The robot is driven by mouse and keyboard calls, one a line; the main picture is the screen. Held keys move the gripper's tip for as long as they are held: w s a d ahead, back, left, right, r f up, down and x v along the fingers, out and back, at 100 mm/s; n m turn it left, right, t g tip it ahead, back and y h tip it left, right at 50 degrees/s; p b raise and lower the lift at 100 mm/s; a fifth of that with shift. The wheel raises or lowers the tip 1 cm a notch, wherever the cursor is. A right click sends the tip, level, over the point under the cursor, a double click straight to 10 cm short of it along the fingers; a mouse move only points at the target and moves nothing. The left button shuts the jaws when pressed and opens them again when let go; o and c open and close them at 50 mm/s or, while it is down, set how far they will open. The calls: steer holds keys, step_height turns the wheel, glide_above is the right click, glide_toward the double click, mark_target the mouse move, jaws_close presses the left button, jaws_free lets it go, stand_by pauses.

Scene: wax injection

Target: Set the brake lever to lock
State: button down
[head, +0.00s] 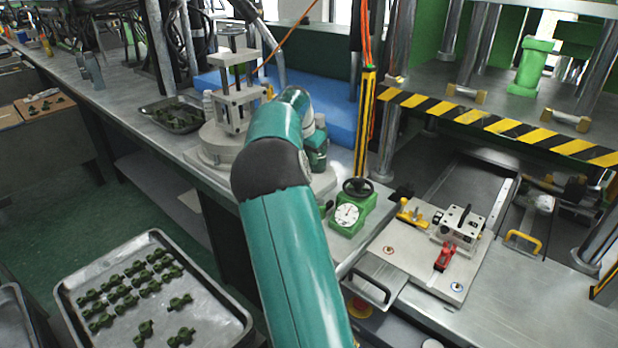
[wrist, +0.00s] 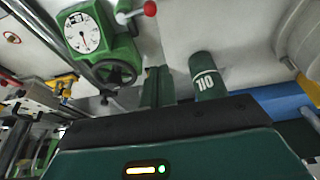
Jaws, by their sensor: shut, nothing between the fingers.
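In the wrist view a lever with a red ball knob (wrist: 150,8) sticks out beside a green gauge unit (wrist: 85,32), at the top of the picture. I take it for the brake lever; its setting cannot be told. The unit has a white dial and a dark handwheel (wrist: 115,73). My gripper (wrist: 158,69) is shut and empty, pointing toward the bench below the lever, apart from it. In the head view the gauge unit (head: 353,214) stands right of my arm, which hides my gripper and most of the lever.
A green oil bottle (wrist: 205,77) stands close beside my fingers. A plate (head: 400,262) with a metal mould and red clamp (head: 445,257) lies right of the gauge unit. A striped press bar (head: 510,128) is behind. A round-based fixture (head: 218,140) stands left of my arm.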

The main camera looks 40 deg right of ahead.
steer(key=x, duration=1)
steer(key=a, duration=0.4)
steer(key=shift+s+f, duration=0.1)
steer(key=shift+s, duration=0.1)
